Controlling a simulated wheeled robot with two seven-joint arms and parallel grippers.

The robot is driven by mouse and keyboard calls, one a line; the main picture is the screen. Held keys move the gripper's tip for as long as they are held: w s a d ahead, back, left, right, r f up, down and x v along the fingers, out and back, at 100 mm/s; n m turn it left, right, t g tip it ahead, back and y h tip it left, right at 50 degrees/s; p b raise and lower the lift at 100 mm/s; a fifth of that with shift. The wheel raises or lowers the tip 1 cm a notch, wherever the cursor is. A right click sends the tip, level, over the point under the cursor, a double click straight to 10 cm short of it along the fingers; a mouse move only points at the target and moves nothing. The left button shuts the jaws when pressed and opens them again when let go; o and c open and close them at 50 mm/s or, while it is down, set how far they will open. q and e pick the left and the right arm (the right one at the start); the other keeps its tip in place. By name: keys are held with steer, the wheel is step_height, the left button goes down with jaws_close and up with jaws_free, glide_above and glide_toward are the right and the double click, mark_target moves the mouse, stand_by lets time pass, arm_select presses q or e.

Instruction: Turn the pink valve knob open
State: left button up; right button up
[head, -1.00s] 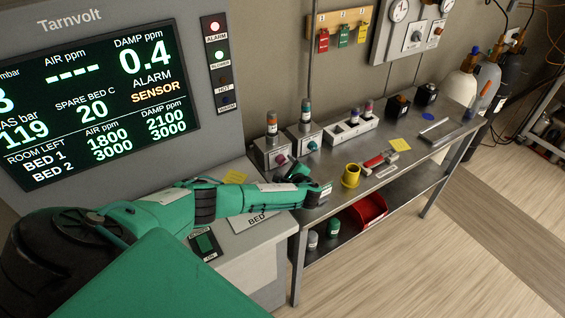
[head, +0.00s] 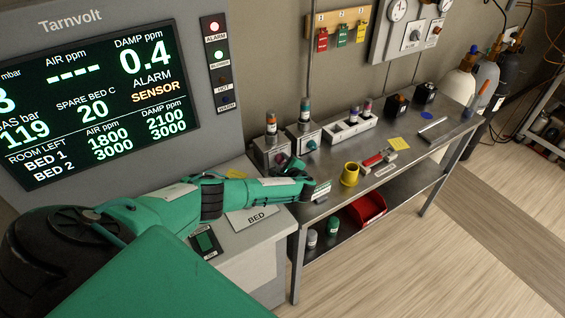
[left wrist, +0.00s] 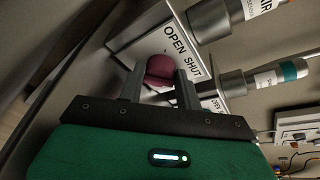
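The pink valve knob (head: 281,158) is on the front of the left grey valve box (head: 262,148), at the near end of the steel bench. In the left wrist view the dark pink knob (left wrist: 160,70) sits between the two fingers of my left gripper (left wrist: 160,78). The fingers are apart and overlap the knob's edges. Whether they press on it I cannot tell. A plate marked OPEN and SHUT (left wrist: 182,50) is behind the knob. In the head view my left gripper (head: 290,167) is right at the knob. My right gripper is not in view.
A second valve box with a teal knob (head: 311,145) stands close to the right. A yellow cup (head: 349,174), a red-handled tool (head: 374,160) and a white socket block (head: 348,130) are farther along the bench (head: 407,170). The console screen (head: 95,95) is at left.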

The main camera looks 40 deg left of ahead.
arm_select(q)
steer(key=shift+f+b, duration=0.25)
steer(key=shift+b, duration=0.1)
steer(key=shift+s+f+n+t+b, duration=0.1)
steer(key=shift+f+n+t+b, duration=0.1)
steer(key=shift+n+t+b, duration=0.55)
steer(key=shift+r+n+b, duration=0.2)
steer(key=shift+n+b, duration=0.65)
steer(key=shift+b, duration=0.25)
steer(key=shift+r, duration=0.2)
steer(key=o, duration=0.9)
steer(key=shift+o, duration=0.2)
